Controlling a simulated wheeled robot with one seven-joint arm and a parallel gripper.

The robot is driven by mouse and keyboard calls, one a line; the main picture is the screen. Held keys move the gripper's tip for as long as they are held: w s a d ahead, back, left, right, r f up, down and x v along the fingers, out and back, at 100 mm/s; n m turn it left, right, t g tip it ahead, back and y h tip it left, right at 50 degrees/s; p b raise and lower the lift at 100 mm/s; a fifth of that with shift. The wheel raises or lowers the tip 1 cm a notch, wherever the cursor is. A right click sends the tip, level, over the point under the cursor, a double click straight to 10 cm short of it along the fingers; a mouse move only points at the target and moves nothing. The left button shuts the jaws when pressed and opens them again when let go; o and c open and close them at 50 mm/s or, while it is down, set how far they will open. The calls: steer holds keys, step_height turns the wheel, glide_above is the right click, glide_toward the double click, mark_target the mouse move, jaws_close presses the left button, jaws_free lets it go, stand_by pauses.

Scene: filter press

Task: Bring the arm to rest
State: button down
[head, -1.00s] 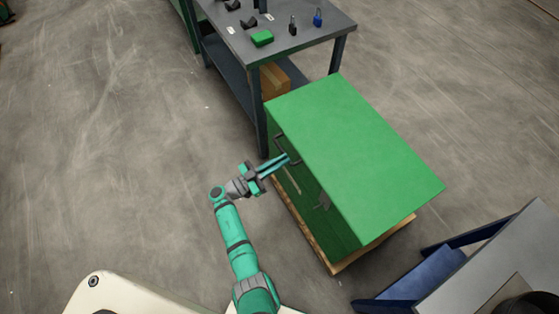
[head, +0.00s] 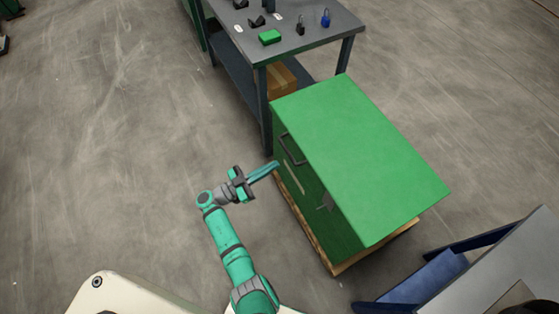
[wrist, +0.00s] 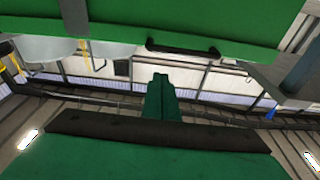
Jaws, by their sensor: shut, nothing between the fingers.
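My gripper (head: 276,167) is shut and empty, with its fingers pointing toward the front of the green cabinet (head: 360,155). In the head view its fingertips are just left of the cabinet's front, near the upper dark handle (head: 292,149), and a small gap seems to show between them. In the wrist view the closed green fingers (wrist: 160,98) stand in the middle. A dark handle (wrist: 185,48) on a green face shows beyond them. The arm reaches up from the lower middle of the head view, bent at the wrist.
A grey workbench (head: 318,42) with a green block (head: 270,37), padlocks and small dark parts stands behind the cabinet. A cardboard box (head: 283,78) sits on its lower shelf. A blue-framed table (head: 430,277) is at lower right. The floor left of the arm is clear.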

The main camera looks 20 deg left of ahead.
steer(key=shift+s+a+f, duration=0.45)
steer(key=shift+s+a, duration=0.15)
steer(key=shift+s, duration=0.05)
steer(key=shift+s+a+f, duration=0.45)
steer(key=shift+s+a, duration=0.1)
steer(key=shift+s, duration=0.05)
